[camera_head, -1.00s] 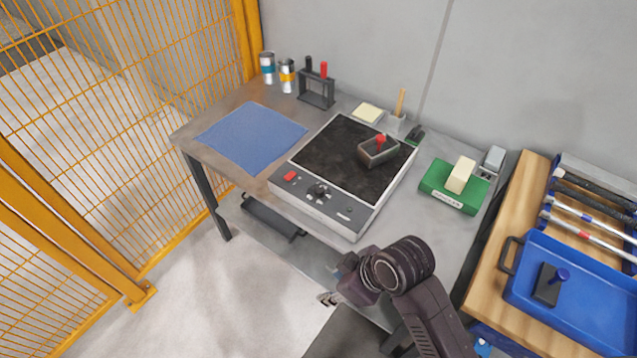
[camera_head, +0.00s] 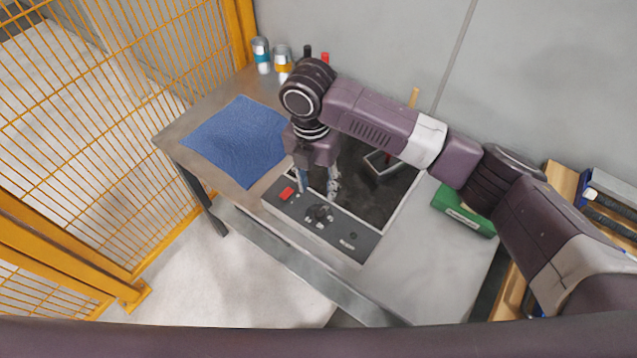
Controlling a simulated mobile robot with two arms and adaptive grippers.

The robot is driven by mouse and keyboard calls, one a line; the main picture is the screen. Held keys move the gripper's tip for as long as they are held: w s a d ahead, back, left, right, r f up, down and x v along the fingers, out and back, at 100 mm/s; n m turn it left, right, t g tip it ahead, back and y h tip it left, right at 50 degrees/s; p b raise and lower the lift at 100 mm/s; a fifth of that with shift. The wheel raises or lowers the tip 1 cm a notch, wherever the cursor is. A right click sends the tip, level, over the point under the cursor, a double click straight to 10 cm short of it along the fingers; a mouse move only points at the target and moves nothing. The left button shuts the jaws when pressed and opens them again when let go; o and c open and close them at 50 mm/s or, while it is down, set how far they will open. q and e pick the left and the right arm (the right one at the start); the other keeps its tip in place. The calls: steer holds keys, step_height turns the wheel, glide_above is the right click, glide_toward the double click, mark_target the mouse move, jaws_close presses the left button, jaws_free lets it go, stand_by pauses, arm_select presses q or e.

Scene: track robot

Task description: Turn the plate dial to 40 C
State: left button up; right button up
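The hot plate (camera_head: 376,207) stands on the grey workbench, with a black top and a dark control panel along its front. The dial (camera_head: 319,214) is a dark round knob on that panel, to the right of a red switch (camera_head: 287,193). The dial's setting is too small to read. My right gripper (camera_head: 318,193) points down just above and behind the dial, its two fingers apart and empty, and does not appear to touch it. My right arm hides part of the plate's top. My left gripper is not in view.
A small dark tray (camera_head: 378,165) sits on the plate, partly behind my arm. A blue mat (camera_head: 236,140) lies to the left. Cans (camera_head: 262,55) stand at the back. A green block (camera_head: 462,212) is to the right. The bench (camera_head: 425,265) is bare at front right.

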mark_target(319, 211)
steer(key=shift+s+f, duration=0.15)
steer(key=shift+f, duration=0.1)
steer(key=shift+s+d+f+p, duration=0.15)
steer(key=shift+s+f+p, duration=0.25)
steer(key=shift+s+f, duration=0.55)
step_height(319, 211, down, 3)
steer(key=shift+w+r, duration=0.1)
steer(key=shift+r, duration=0.1)
steer(key=shift+w+f+p, duration=0.25)
steer(key=shift+f+p, duration=0.05)
steer(key=shift+f, duration=0.6)
steer(key=shift+s, duration=0.1)
steer(key=c, duration=0.9)
jaws_close()
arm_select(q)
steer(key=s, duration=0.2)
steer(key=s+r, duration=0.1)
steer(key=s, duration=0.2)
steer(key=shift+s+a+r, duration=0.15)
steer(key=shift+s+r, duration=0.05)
